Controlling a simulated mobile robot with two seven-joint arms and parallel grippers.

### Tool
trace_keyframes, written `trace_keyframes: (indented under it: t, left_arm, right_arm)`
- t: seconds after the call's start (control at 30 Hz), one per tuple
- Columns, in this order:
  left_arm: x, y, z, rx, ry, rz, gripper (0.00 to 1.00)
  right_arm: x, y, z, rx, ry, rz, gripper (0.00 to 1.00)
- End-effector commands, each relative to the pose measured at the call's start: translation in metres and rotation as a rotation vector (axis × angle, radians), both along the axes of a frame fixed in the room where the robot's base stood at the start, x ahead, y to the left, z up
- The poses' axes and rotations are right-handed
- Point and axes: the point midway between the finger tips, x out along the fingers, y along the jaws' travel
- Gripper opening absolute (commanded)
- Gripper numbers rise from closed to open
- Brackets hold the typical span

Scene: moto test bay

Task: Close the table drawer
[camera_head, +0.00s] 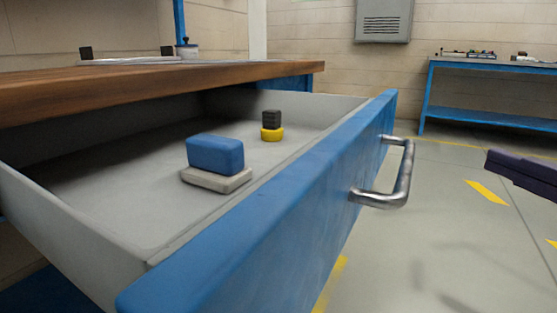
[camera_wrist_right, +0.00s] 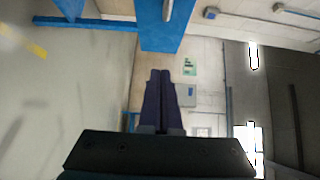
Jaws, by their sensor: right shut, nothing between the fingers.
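The table drawer (camera_head: 270,205) is pulled out from under the wooden tabletop (camera_head: 160,82). It has a blue front and grey inside walls. A silver bar handle (camera_head: 405,178) stands out from its front. My right gripper (camera_head: 490,162), dark purple, shows at the right edge of the head view, apart from the handle and to its right. In the right wrist view its fingers (camera_wrist_right: 160,74) are together and empty. A blue panel (camera_wrist_right: 158,38) above them there looks like the drawer front. My left gripper is not in view.
In the drawer lie a blue block (camera_head: 215,154) on a pale base and a black-and-yellow piece (camera_head: 271,127). A blue side bench (camera_head: 490,68) stands at the back right. The floor (camera_head: 430,240) in front of the drawer is clear.

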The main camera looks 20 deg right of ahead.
Motion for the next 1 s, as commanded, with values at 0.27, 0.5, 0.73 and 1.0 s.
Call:
trace_keyframes:
  t: [0.27,0.5,0.73,1.0]
  left_arm:
    - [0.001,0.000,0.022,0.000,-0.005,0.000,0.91]
    - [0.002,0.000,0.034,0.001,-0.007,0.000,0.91]
    - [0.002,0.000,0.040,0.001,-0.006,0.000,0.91]
    - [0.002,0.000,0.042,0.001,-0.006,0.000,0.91]
  right_arm:
    - [0.031,-0.004,0.007,0.008,-0.009,-0.006,0.00]
    - [0.076,-0.007,0.006,0.007,-0.008,-0.004,0.00]
    - [0.112,0.002,0.005,0.011,-0.006,-0.004,0.00]
    - [0.128,0.017,0.002,0.006,-0.002,-0.003,0.00]
